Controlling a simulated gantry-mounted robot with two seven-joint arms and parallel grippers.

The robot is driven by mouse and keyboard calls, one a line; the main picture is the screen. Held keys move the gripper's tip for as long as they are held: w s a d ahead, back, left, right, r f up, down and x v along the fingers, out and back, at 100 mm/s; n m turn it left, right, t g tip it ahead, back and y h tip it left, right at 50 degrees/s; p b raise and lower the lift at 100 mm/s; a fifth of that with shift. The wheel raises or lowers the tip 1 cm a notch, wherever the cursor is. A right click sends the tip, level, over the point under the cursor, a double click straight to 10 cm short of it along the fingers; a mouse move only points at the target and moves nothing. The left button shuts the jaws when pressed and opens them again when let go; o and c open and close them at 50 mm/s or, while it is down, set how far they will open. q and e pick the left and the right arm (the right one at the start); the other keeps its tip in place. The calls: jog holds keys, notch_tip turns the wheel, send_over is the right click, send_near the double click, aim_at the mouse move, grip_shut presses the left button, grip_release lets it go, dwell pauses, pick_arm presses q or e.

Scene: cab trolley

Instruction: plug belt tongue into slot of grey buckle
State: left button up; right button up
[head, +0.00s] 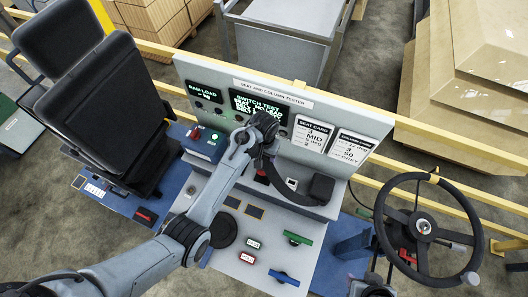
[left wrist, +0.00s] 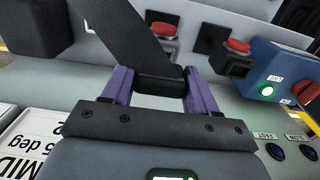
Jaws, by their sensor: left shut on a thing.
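My left gripper (head: 262,156) is over the sloped bench front below the tester panel. In the left wrist view its two purple fingers (left wrist: 157,88) are shut on the black belt tongue (left wrist: 158,86), with the dark strap (left wrist: 125,35) running up from it. A buckle with a red button (left wrist: 164,42) stands just beyond the tongue and looks greyish. A second, darker red-button buckle (left wrist: 237,58) stands to its right. The tongue appears apart from both buckles; its tip is hidden. In the head view a red button (head: 262,173) shows beside the gripper.
A blue control box (head: 203,145) with a green light stands left of the gripper. A dark block (head: 320,188) sits on the right of the bench. The tester panel (head: 340,110) rises behind. A steering wheel (head: 428,229) stands at the right, a black seat (head: 95,95) at the left.

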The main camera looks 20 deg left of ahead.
pick_arm(q)
jog(key=shift+f, duration=0.6)
dwell(0.5)
dwell(0.7)
jog(key=shift+f, duration=0.15)
dwell(0.6)
jog(key=shift+f, duration=0.4)
jog(key=o, duration=1.6)
jog(key=shift+r, duration=0.15)
